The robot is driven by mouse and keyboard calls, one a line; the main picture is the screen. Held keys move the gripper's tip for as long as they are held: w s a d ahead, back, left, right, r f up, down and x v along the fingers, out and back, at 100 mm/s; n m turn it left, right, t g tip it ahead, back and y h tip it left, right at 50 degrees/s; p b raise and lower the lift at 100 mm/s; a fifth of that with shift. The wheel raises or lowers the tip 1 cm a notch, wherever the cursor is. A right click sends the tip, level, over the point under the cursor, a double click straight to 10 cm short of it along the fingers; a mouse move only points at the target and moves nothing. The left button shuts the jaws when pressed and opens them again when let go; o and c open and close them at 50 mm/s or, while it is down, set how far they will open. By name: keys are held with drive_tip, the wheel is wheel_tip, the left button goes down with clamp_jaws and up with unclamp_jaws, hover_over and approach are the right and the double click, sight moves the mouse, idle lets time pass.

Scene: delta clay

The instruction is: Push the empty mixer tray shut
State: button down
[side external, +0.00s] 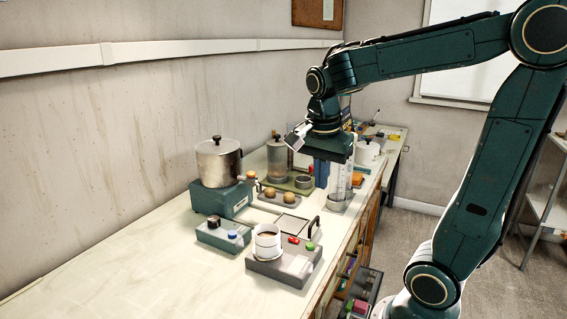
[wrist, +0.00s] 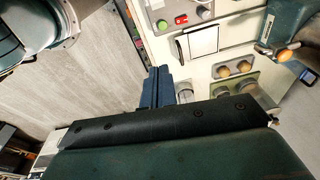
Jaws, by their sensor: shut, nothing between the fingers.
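The mixer is probably the grey box (side external: 290,265) with red and green buttons, which carries a white cup of brown liquid (side external: 267,243). A flat pale square tray (side external: 290,223) with a dark upright handle (side external: 314,229) sits at the box's far side. It looks empty, and it shows in the wrist view (wrist: 203,40) with its handle (wrist: 182,48). I cannot tell how far out it is. My gripper (side external: 322,174) points down with its blue fingers shut and empty, above the bench beyond the tray. The fingers also show in the wrist view (wrist: 155,78), apart from the handle.
A metal pot (side external: 219,162) stands on a teal heater (side external: 222,199). A small control box (side external: 222,234) is left of the mixer. A holder with brown balls (side external: 279,197) and a measuring cylinder (side external: 340,180) stand near my gripper. The near left bench is clear.

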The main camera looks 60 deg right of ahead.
drive_tip(key=w+d+f+m+g, duration=0.1)
drive_tip(key=d+f+m+g, duration=0.1)
drive_tip(key=d+m, duration=0.3)
drive_tip(key=w+d+f+m+g+y, duration=0.1)
drive_tip(key=d+f+m, duration=0.3)
drive_tip(key=m, duration=0.8)
drive_tip(key=shift+w+d+g+y, duration=0.35)
drive_tip(key=shift+w+g, duration=0.2)
drive_tip(key=shift+g, duration=0.15)
drive_tip(key=x, duration=0.9)
drive_tip(key=shift+s+f, duration=0.2)
drive_tip(key=shift+f, duration=0.15)
drive_tip(key=shift+w+f, duration=0.2)
drive_tip(key=shift+w, duration=0.8)
drive_tip(key=shift+w+f, duration=0.2)
drive_tip(key=shift+w, duration=0.8)
